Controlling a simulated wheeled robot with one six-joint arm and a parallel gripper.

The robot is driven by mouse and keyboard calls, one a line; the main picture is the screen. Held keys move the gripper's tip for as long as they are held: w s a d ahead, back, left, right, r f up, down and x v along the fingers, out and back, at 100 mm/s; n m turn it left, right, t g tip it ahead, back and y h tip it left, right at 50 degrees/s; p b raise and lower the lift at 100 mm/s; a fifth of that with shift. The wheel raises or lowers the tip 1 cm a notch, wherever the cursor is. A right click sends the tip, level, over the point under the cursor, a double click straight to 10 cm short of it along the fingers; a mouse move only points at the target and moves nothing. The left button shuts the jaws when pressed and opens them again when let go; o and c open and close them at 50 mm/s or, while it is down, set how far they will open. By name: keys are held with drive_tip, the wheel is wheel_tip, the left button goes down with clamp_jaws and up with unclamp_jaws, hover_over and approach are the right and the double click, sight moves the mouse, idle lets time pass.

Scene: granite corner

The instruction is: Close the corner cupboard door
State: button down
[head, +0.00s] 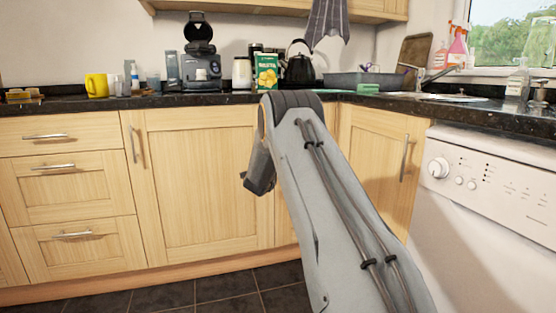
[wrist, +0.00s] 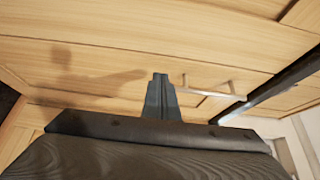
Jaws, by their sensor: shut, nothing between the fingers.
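The light-wood corner cupboard door (head: 385,150) shows in the head view to the right of my arm, with an upright metal handle (head: 405,158) near its right edge. My arm hides much of its lower left part. I cannot tell whether it stands ajar. My gripper (wrist: 160,76) is shut and empty, its fingertips in front of pale wood panels in the wrist view. A metal handle (wrist: 210,88) lies just right of the fingertips there, apart from them. I cannot tell which door it belongs to. In the head view my arm mostly hides the fingers.
A wide cupboard door (head: 200,190) and several drawers (head: 75,190) stand left of my arm. A white appliance (head: 490,190) stands at the right. The black worktop (head: 60,103) above carries a kettle (head: 299,68), a coffee machine (head: 201,62) and a tray. Dark floor tiles (head: 220,290) show bare below.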

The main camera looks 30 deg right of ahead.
drive_tip(key=s+a+p, duration=0.2)
drive_tip(key=a+p, duration=0.1)
drive_tip(key=a, duration=0.8)
drive_tip(key=shift+s, duration=0.4)
